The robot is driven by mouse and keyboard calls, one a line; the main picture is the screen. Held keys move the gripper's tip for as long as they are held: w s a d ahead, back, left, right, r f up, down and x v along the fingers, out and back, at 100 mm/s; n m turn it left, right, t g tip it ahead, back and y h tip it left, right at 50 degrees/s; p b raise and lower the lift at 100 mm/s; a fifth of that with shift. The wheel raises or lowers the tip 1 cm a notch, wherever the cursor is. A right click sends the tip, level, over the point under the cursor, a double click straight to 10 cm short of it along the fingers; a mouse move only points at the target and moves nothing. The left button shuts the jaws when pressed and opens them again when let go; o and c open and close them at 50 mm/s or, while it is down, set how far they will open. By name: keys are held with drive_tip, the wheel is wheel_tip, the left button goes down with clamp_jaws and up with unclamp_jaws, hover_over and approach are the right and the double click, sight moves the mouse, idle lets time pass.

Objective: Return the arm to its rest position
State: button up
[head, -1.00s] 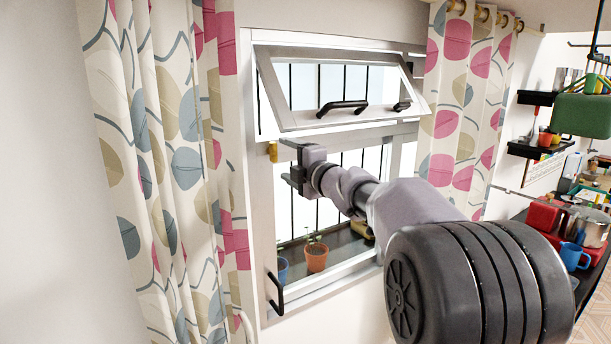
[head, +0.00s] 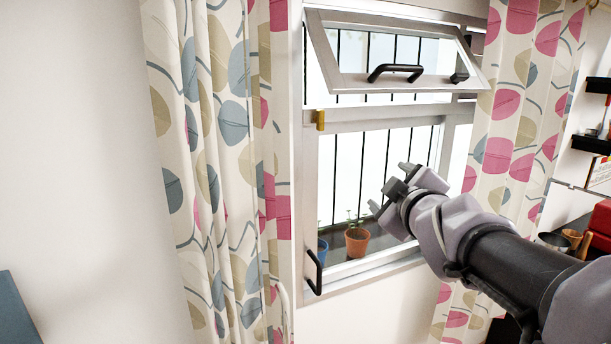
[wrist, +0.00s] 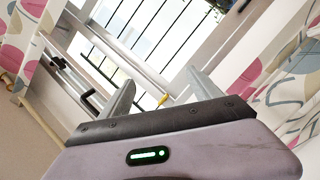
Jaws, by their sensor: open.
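My gripper (head: 390,188) is held in the air in front of the lower window pane in the head view, at the end of my outstretched arm. Its two fingers are apart and nothing is between them. In the wrist view, the fingers of my gripper (wrist: 160,95) stand wide apart, with the tilted window frame and bars behind them. The arm comes in from the lower right of the head view.
The upper window sash (head: 395,75) is tilted open, with a black handle (head: 395,72). Patterned curtains hang on the left (head: 215,150) and right (head: 515,110). An orange flowerpot (head: 357,241) and a blue pot (head: 322,250) stand behind the lower pane. Dark shelves (head: 592,145) are at right.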

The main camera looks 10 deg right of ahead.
drive_tip(key=s+a+f+m+g+y+b, duration=0.1)
drive_tip(key=s+a+f+m+g+b, duration=0.2)
drive_tip(key=s+f, duration=0.7)
drive_tip(key=s+a+f+m+g+y+b, duration=0.1)
drive_tip(key=s+a+f+m+g+b, duration=0.2)
drive_tip(key=s+f, duration=0.6)
drive_tip(key=s+a+f+m+g+y+b, duration=0.1)
drive_tip(key=s+a+f+m+g+b, duration=0.2)
drive_tip(key=s+a+f+m, duration=0.3)
drive_tip(key=s+f+m+g, duration=0.1)
drive_tip(key=s+f, duration=0.3)
drive_tip(key=f, duration=0.4)
drive_tip(key=shift+s+a+f+m+y+b, duration=0.3)
drive_tip(key=shift+s+f+b, duration=0.05)
drive_tip(key=shift+f, duration=0.05)
